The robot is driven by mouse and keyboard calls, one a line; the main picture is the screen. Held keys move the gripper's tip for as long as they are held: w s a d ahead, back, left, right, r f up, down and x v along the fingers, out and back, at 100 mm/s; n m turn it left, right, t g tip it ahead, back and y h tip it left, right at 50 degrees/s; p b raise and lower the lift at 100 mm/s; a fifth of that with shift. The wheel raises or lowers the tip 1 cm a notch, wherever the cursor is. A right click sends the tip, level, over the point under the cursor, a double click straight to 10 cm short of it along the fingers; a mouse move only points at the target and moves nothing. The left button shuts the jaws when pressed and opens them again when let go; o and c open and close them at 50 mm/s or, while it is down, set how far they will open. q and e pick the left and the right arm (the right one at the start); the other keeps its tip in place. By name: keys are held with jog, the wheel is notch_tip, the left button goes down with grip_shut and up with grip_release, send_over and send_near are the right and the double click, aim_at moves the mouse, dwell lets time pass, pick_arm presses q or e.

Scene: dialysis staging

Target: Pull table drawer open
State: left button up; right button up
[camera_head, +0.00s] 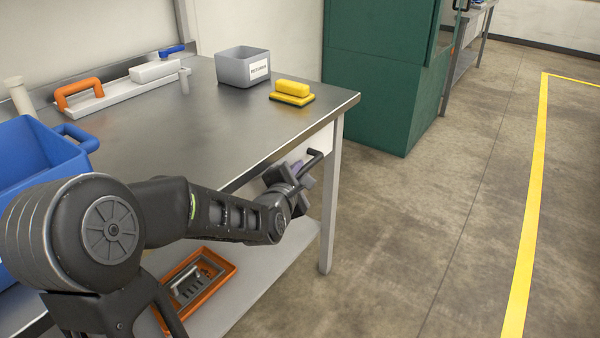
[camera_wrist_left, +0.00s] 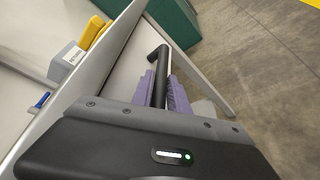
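The table drawer's black bar handle (camera_head: 314,160) sticks out from the pale drawer front (camera_head: 325,139) under the right end of the steel table. My left gripper (camera_head: 298,172) is at this handle. In the left wrist view, the purple finger pads of my left gripper (camera_wrist_left: 162,92) lie on both sides of the handle (camera_wrist_left: 158,65), with no clear gap between pads and bar. The drawer front looks about flush with the table edge; my gripper hides part of it. My right gripper is in neither view.
The tabletop (camera_head: 200,125) carries a grey bin (camera_head: 232,72), a yellow block (camera_head: 292,92) and a white tray (camera_head: 110,98). A blue crate (camera_head: 35,150) is at left. An orange tray (camera_head: 222,268) lies on the lower shelf. The floor right of the table is clear.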

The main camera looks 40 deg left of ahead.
pick_arm(q)
grip_shut()
dwell(1.0)
